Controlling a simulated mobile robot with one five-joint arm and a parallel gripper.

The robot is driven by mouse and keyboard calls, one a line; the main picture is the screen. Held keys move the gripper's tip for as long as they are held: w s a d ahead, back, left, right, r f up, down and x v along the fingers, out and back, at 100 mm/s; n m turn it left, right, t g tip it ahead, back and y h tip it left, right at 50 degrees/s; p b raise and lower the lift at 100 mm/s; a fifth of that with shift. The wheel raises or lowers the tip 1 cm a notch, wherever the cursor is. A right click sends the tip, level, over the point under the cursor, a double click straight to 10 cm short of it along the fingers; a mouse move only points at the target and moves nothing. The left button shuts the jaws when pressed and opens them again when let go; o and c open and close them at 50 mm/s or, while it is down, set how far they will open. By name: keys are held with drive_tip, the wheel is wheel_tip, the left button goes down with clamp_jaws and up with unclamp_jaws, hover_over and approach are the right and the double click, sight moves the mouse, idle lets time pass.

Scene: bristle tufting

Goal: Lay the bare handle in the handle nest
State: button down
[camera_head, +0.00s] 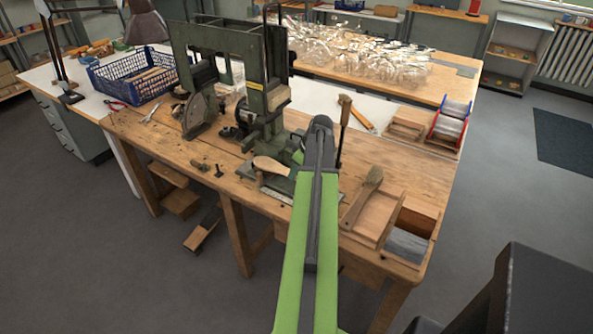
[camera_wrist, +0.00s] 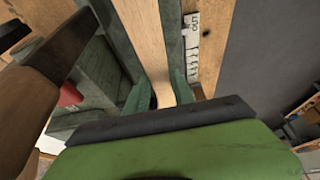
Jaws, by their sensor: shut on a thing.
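My gripper (camera_wrist: 160,92) is shut on the bare handle, a pale wooden piece (camera_wrist: 150,35) that runs away from between the fingers in the wrist view. In the head view the handle's rounded pale end (camera_head: 270,165) sticks out to the left of my gripper, low at the foot of the green machine (camera_head: 235,75). Green-grey metal strips, which look like the handle nest (camera_wrist: 173,35), flank the handle in the wrist view. I cannot tell whether the handle rests on them or hangs just above. My arm hides much of this spot in the head view.
A wooden-gripped lever (camera_wrist: 20,105) stands close on the left in the wrist view. A white label (camera_wrist: 193,40) lies to the right. Wire spools (camera_head: 450,125) stand at the back right.

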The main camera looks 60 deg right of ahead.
drive_tip(key=shift+f+b, duration=1.1)
idle(0.9)
drive_tip(key=c, duration=0.6)
unclamp_jaws()
drive_tip(key=shift+r, duration=0.1)
wheel_tip(320, 180, up, 7)
drive_tip(key=p, duration=0.7)
